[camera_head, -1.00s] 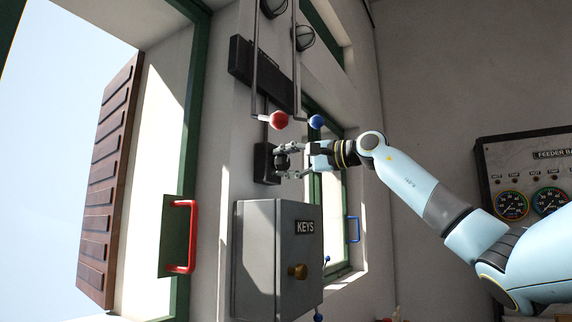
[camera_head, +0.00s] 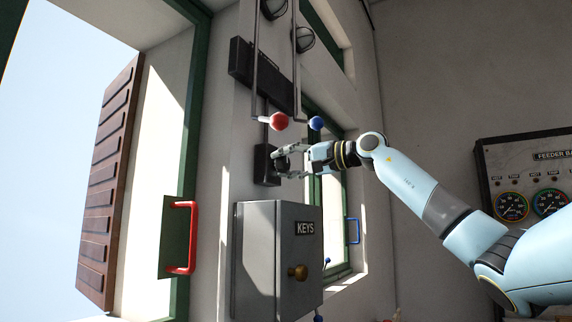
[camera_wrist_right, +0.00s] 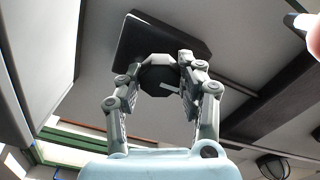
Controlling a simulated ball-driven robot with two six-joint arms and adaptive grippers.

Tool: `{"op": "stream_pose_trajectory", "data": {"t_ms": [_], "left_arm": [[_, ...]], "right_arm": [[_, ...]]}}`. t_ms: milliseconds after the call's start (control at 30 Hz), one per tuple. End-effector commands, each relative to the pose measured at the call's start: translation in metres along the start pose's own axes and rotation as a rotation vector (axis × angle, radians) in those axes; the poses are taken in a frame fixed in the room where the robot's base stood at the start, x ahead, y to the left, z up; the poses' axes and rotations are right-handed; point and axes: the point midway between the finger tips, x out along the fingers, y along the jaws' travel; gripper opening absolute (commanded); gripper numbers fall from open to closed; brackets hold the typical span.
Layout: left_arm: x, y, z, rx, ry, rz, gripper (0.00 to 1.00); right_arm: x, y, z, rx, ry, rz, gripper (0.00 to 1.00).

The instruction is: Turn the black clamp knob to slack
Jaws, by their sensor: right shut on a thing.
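The black clamp knob (camera_head: 281,164) stands out from a black plate (camera_head: 263,165) on the wall, above the grey key box. In the right wrist view the knob (camera_wrist_right: 160,84) is dark and faceted, with a pale line on its face, and the plate (camera_wrist_right: 147,45) lies behind it. My right gripper (camera_head: 285,161) is at the knob, with one finger on each side. The right wrist view shows its fingers (camera_wrist_right: 160,80) shut on the knob. My left gripper is in neither view now.
A red ball (camera_head: 279,121) and a blue ball (camera_head: 316,123) hang on rods just above the gripper. The grey KEYS box (camera_head: 257,255) juts out below. A gauge panel (camera_head: 525,180) is at the right. A red handle (camera_head: 182,237) is at the left.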

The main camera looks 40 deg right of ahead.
Motion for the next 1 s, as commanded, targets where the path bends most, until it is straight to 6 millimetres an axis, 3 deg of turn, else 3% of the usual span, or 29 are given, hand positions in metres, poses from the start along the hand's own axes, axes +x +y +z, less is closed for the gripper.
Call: {"op": "stream_pose_trajectory", "data": {"t_ms": [133, 167, 333, 667, 1000], "left_arm": [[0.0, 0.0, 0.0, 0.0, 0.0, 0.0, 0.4], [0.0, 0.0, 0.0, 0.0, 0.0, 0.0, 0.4], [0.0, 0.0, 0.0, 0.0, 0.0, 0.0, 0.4], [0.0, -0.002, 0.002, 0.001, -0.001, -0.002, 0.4], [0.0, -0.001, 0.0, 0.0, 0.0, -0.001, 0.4]], "right_arm": [[0.001, 0.003, 0.002, 0.001, -0.005, 0.006, 0.05], [0.001, 0.003, 0.002, 0.001, -0.005, 0.006, 0.38], [0.001, 0.002, 0.001, 0.001, -0.004, 0.004, 0.6], [0.0, -0.003, -0.001, 0.001, -0.001, 0.0, 0.61], [-0.001, -0.056, -0.027, 0.0, 0.002, -0.011, 0.61]]}}
